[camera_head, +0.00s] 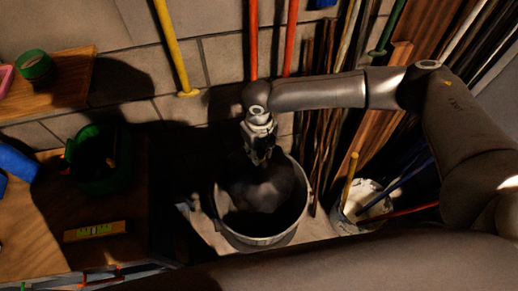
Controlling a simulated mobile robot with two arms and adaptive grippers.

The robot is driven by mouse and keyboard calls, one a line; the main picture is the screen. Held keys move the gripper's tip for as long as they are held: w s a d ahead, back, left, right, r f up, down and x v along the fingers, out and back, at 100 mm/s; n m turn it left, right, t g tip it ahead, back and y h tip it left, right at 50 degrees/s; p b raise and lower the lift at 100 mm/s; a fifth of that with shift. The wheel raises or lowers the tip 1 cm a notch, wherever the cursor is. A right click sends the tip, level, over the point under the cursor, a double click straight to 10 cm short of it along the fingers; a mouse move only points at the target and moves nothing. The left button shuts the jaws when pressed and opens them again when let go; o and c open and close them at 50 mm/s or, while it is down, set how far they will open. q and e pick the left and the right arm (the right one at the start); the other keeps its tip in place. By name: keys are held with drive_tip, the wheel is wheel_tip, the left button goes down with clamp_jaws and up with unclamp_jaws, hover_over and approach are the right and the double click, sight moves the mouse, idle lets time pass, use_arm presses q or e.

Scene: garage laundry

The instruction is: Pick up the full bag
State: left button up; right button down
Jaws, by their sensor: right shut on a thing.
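A dark full bag (268,191) sits in a round metal bin (260,240) at the middle of the view. The bin's pale rim shows around it and the inside is in deep shadow. My right gripper (261,155) points down over the back of the bin, at the top of the bag. It is shut on the bag; the fingertips are dark and hard to make out against it. The bag's lower part is hidden in shadow inside the bin. My left gripper is not in view.
A bucket with tools (362,203) stands just right of the bin. Wooden planks (335,130) and poles lean on the wall behind. At left are a workbench (30,235), a dark green container (88,160), a yellow level (95,231) and a wooden shelf (70,75).

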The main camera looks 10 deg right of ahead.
drive_tip(key=shift+r+p, duration=0.95)
drive_tip(key=shift+r, duration=0.4)
drive_tip(key=shift+r+b, duration=0.3)
drive_tip(key=shift+r, duration=0.4)
drive_tip(key=shift+w, duration=0.1)
